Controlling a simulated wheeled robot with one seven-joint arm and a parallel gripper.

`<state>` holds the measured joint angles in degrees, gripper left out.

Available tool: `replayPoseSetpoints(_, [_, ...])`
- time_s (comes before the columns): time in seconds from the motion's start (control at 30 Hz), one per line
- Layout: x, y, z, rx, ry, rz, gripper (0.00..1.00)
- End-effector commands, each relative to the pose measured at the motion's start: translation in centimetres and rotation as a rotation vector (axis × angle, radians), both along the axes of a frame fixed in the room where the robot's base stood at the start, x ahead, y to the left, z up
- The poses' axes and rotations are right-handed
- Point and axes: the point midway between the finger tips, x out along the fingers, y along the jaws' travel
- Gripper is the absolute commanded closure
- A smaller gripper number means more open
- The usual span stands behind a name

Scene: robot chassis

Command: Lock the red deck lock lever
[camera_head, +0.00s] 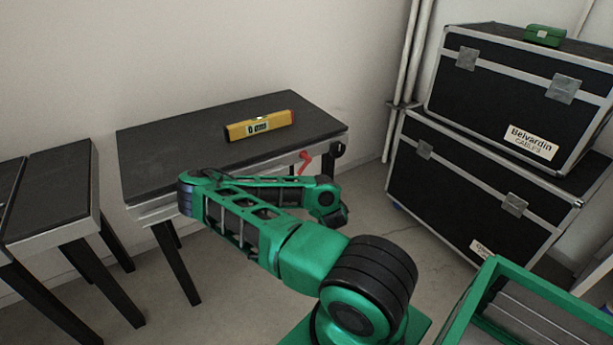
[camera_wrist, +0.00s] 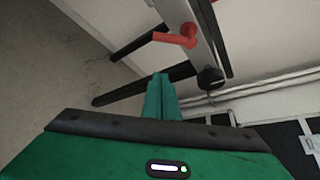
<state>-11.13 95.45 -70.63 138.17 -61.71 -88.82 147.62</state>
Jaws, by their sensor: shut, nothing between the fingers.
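The red deck lock lever (camera_head: 305,161) is on the front edge of the dark-topped deck (camera_head: 160,160), near its right corner. In the wrist view the red lever (camera_wrist: 175,39) shows near the top, with one arm sticking out to the left from its pivot. My gripper (camera_wrist: 161,80) is shut and empty, its green fingers together. Its tips are below the lever in the wrist view and apart from it. In the head view my green arm reaches out in front of the deck, and the fingertips are hard to make out there.
A yellow level (camera_head: 260,126) lies on the deck. A round black knob (camera_head: 338,149) sits at the deck's right corner and also shows in the wrist view (camera_wrist: 210,77). Black cases (camera_head: 480,190) are stacked on the right, and another dark table (camera_head: 52,190) stands on the left.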

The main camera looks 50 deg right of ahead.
Motion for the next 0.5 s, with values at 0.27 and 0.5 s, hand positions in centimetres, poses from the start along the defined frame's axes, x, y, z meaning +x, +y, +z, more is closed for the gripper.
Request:
replayPoseSetpoints(0.27, [0.4,-0.5,-0.4,0.004,0.001,-0.005,1.0])
replayPoseSetpoints(0.5, [1.6,-1.3,-0.8,0.006,-0.002,-0.008,1.0])
